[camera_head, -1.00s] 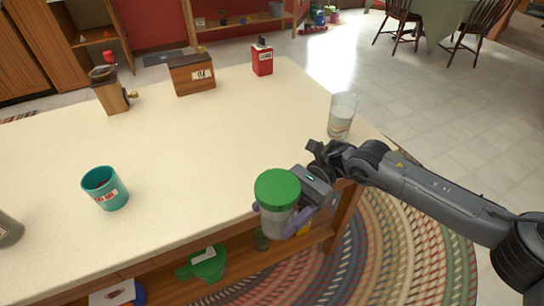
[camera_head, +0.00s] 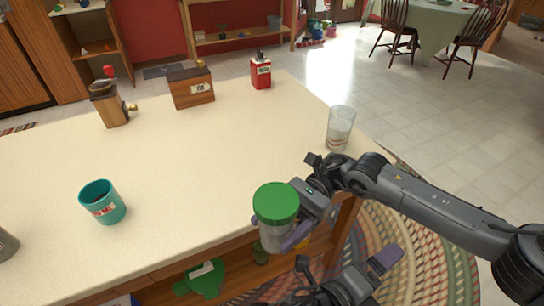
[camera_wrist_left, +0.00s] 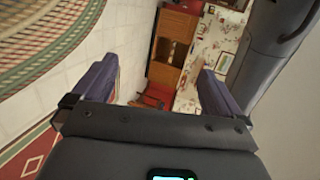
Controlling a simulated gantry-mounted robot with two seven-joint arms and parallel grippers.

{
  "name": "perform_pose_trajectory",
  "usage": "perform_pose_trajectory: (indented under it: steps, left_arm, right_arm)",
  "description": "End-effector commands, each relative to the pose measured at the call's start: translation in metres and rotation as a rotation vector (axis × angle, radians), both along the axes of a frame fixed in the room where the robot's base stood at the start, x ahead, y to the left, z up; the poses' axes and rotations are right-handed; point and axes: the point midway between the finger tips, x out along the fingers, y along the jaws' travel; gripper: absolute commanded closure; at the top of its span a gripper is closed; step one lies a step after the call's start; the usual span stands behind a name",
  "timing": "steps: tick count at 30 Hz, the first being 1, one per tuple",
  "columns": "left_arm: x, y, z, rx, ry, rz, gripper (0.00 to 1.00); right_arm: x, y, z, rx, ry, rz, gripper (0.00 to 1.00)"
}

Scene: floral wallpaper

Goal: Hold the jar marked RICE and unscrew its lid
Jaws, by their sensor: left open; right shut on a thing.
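A clear jar (camera_head: 272,239) with a green screw lid (camera_head: 276,202) is upright by the front edge of the counter. No RICE marking on it can be read from here. My right gripper (camera_head: 277,226) is shut around the jar's body, below the lid. The lid is on the jar. My left gripper (camera_head: 345,284) is low at the bottom of the head view, right of and below the jar, apart from it. In the left wrist view its two purple fingers (camera_wrist_left: 158,75) are spread with nothing between them.
The pale counter (camera_head: 200,150) holds a teal mug (camera_head: 103,203), a drinking glass (camera_head: 340,128), a wooden grinder (camera_head: 108,104), a wooden box (camera_head: 191,88) and a red tin (camera_head: 260,73). A green item (camera_head: 203,278) lies on the shelf below. The counter's middle is clear.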

Motion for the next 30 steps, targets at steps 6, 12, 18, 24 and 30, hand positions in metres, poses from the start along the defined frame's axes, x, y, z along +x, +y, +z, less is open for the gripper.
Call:
perform_pose_trajectory:
  steps: [6,12,18,24,30]
  left_arm:
    - [-0.052,-0.075,0.044,0.161,-0.516,-0.392,0.0]
    - [-0.106,-0.116,0.042,0.321,-0.966,-0.746,0.0]
    - [-0.136,-0.125,0.013,0.483,-1.357,-1.097,0.0]
    - [-0.118,-0.1,-0.006,0.618,-1.629,-1.404,0.0]
    - [-0.08,-0.06,-0.003,0.733,-1.798,-1.699,0.0]
  right_arm:
    - [0.0,0.0,0.001,0.001,-0.001,0.0,1.0]
    - [0.0,0.0,0.001,0.001,-0.001,0.0,1.0]
    - [0.0,0.0,0.001,0.001,-0.001,0.0,1.0]
    - [0.0,0.0,0.001,0.001,-0.001,0.0,1.0]
    - [0.0,0.0,0.001,0.001,-0.001,0.0,1.0]
